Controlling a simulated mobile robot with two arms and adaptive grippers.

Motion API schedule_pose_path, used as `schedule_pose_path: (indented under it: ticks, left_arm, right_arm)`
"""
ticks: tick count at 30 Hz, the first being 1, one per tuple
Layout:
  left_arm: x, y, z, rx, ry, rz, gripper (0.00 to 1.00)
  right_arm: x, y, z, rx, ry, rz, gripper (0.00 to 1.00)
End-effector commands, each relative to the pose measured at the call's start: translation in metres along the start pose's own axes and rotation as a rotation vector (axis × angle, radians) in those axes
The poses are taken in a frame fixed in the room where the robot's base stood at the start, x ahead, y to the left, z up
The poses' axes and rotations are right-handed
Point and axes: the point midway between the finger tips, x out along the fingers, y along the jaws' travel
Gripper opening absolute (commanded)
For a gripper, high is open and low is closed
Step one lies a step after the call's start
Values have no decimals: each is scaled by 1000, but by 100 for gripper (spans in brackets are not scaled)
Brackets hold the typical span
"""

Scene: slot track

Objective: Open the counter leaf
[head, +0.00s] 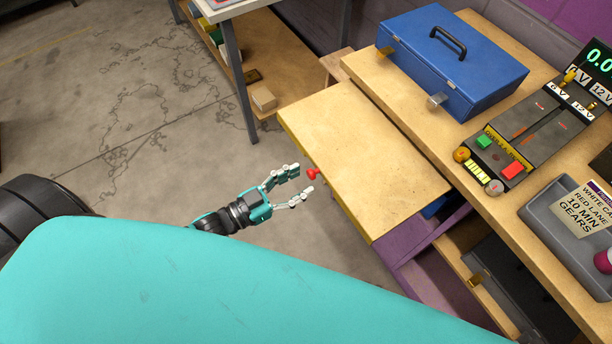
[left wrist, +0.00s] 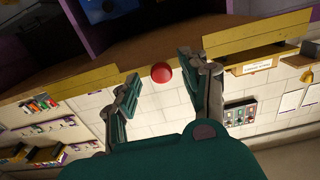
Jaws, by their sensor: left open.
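The counter leaf (head: 365,155) is a flat wooden panel with a yellow front edge. It lies level beside the main counter. A red knob (head: 312,174) sticks out from its front edge. My left gripper (head: 301,183) is open and empty, with its fingers pointing at the knob. In the left wrist view the red knob (left wrist: 161,73) appears between the two open fingers (left wrist: 158,80), near their tips; I cannot tell whether they touch it. My right gripper is out of view.
On the counter (head: 388,82) stand a blue case (head: 445,75), a black control unit (head: 530,125) and a grey tray (head: 560,225). A shelf bench (head: 275,60) stands at upper left. Concrete floor left of the leaf is clear.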

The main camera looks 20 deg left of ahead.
Motion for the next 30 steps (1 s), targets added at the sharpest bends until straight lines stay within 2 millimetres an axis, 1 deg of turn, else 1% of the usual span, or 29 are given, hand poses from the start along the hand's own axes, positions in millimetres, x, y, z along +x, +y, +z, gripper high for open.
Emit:
schedule_pose_path:
  ticks: [1,6,9,12,15,18,30]
  left_arm:
    - [-12,1,2,-2,-5,0,45]
    - [-50,1,1,-2,-6,1,45]
    - [-68,1,1,-2,-4,0,45]
    - [-81,0,1,-2,-3,0,45]
    - [-89,0,0,-2,-1,1,45]
    - [-92,0,0,-2,0,0,45]
    - [-92,0,0,-1,1,0,45]
  right_arm:
    - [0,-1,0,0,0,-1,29]
    - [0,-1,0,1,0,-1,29]
    - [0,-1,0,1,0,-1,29]
    - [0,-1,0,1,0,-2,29]
    - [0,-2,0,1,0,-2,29]
    - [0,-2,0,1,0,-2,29]
    - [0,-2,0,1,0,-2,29]
